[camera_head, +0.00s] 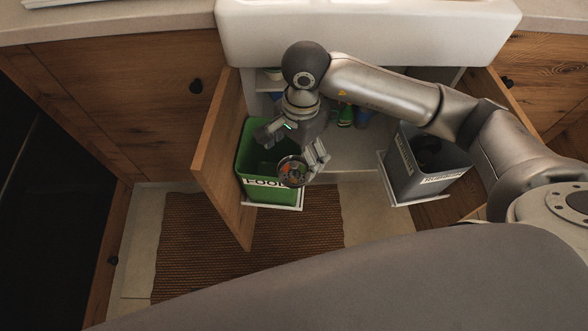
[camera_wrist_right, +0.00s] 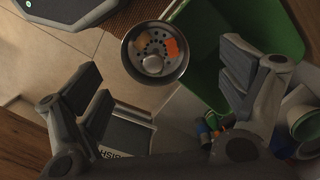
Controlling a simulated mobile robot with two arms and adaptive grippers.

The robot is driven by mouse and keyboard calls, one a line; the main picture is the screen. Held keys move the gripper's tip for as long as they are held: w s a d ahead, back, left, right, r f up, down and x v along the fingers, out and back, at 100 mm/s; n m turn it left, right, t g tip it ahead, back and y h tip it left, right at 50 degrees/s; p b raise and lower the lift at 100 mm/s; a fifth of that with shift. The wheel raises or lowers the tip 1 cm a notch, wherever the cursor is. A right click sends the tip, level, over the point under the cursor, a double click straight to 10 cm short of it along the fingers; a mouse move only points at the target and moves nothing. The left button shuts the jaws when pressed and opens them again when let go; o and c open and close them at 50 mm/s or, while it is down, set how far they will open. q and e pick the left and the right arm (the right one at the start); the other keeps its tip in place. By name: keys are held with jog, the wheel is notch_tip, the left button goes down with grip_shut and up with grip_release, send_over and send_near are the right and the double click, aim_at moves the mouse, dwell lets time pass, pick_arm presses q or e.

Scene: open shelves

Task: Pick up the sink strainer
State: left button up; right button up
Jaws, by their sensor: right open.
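The sink strainer (camera_head: 292,171) is a small round metal bowl with a perforated bottom and orange scraps in it. In the head view it overlaps the front rim of the green FOOD bin (camera_head: 249,146); I cannot tell whether it touches the bin. My right gripper (camera_head: 291,150) is open, its fingers spread on either side of the strainer's near area. In the right wrist view the strainer (camera_wrist_right: 155,52) lies beyond the gap between the fingers (camera_wrist_right: 160,88), with no visible contact. My left gripper is not in view.
A grey bin (camera_head: 428,163) stands on the right pull-out. A wooden door (camera_head: 222,145) stands open left of the green bin. The white sink (camera_head: 370,30) overhangs the cabinet. Bottles (camera_head: 345,117) stand inside. A brown mat (camera_head: 200,240) covers the floor.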

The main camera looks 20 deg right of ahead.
aim_at(296, 164)
jog(key=f, duration=0.3)
jog(key=shift+s+f, duration=0.4)
jog(key=shift+f, duration=0.6)
jog(key=c, duration=1.1)
jog(key=shift+r, duration=0.1)
